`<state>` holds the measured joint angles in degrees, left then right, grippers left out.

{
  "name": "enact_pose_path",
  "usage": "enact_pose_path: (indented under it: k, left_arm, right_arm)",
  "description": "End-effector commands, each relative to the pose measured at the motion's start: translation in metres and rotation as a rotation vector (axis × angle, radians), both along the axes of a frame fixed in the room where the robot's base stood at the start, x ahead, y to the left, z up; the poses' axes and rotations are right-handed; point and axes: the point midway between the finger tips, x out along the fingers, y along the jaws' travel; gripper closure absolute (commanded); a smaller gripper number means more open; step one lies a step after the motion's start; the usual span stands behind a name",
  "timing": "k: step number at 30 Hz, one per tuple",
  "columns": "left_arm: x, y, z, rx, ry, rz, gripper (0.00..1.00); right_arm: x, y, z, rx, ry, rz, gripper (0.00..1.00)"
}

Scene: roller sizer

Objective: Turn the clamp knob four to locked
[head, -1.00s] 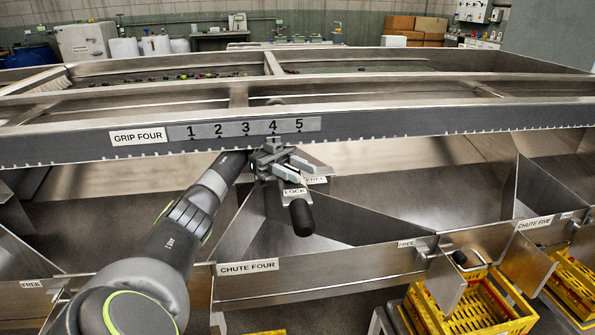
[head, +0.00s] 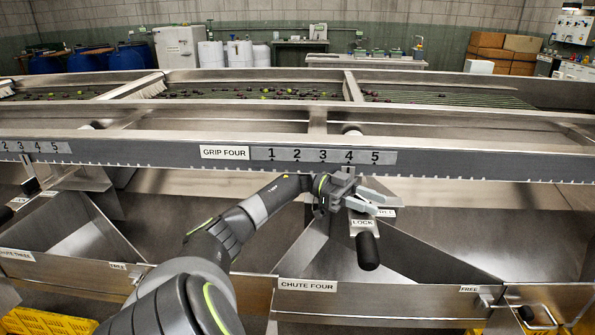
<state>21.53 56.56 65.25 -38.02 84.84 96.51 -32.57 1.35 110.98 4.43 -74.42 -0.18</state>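The clamp knob of grip four is a black handle (head: 367,251) hanging under the grip rail, just below a small LOCK label (head: 362,222). A second label, seemingly FREE (head: 385,212), is partly hidden behind my gripper. The GRIP FOUR plate (head: 224,153) and its 1 to 5 scale (head: 323,157) are on the rail above; the clamp sits below the 4. My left gripper (head: 378,202) is open, its two grey fingers apart, just above the black handle and in front of the clamp. I see nothing between the fingers. My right gripper is out of view.
The long metal rail (head: 480,166) runs across above my gripper. The CHUTE FOUR front (head: 308,285) and slanted chute walls lie below. A yellow crate (head: 50,322) is at the lower left. Another grip's scale (head: 36,147) is at the far left.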

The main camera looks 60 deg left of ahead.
Motion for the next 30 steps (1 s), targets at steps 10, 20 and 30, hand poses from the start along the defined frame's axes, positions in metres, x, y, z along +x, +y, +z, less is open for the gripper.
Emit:
enact_pose_path:
  k: [10, 20, 30]
  left_arm:
    - [0.002, 0.002, 0.004, 0.001, 0.004, 0.223, 0.64]
    - [0.005, 0.004, 0.004, -0.001, 0.003, 0.437, 0.64]
    - [-0.022, 0.029, -0.003, 0.007, 0.006, 0.542, 0.64]
  right_arm:
    - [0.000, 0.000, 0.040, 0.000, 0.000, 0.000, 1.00]
    - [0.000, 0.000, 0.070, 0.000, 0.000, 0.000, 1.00]
    - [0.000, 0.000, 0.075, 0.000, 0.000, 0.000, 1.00]
